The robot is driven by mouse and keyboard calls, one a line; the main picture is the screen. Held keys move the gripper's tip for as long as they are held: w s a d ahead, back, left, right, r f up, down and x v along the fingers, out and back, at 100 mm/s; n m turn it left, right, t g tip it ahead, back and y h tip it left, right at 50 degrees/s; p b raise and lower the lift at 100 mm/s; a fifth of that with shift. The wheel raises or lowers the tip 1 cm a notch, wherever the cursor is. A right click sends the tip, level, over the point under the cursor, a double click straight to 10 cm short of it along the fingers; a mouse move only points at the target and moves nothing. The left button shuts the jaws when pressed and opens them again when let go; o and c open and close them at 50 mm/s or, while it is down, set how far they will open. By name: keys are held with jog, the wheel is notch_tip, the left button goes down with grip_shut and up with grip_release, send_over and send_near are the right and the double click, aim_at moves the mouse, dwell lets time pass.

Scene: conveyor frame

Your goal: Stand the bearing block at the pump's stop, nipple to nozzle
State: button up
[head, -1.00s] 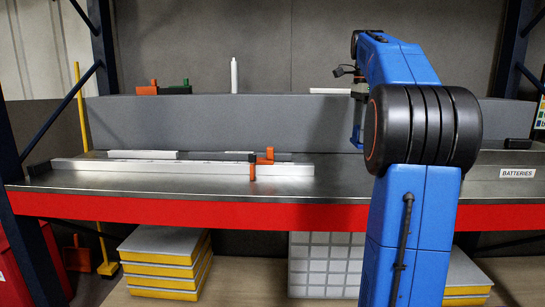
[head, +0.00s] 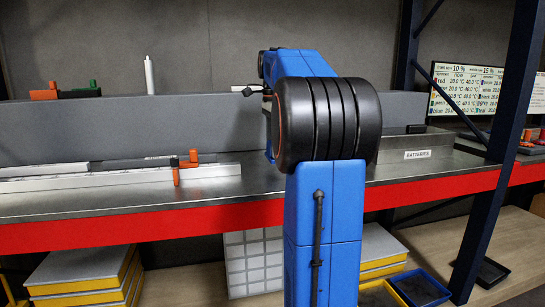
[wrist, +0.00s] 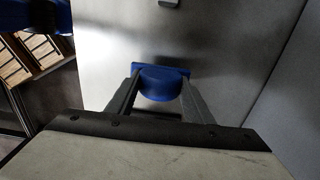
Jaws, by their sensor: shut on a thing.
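In the wrist view my gripper (wrist: 160,76) is shut on a blue bearing block (wrist: 160,88), which has a flat flange and a rounded body. Its nipple cannot be made out. Below it is a grey, smooth steel surface; whether the block touches it I cannot tell. In the head view my own arm hides the gripper and most of what it holds; a sliver of blue shows left of the black joint. I cannot pick out the pump, its stop or its nozzle for certain. An orange upright piece (head: 175,172) stands at the pale rail on the bench.
A pale rail (head: 120,181) lies along the steel bench (head: 232,190) at left. A grey back wall (head: 190,125) runs behind it. A screen (head: 475,95) stands beyond.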

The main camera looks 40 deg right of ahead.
jog(key=shift+f, duration=1.65)
jog(key=shift+f, duration=0.1)
jog(key=o, duration=1.6)
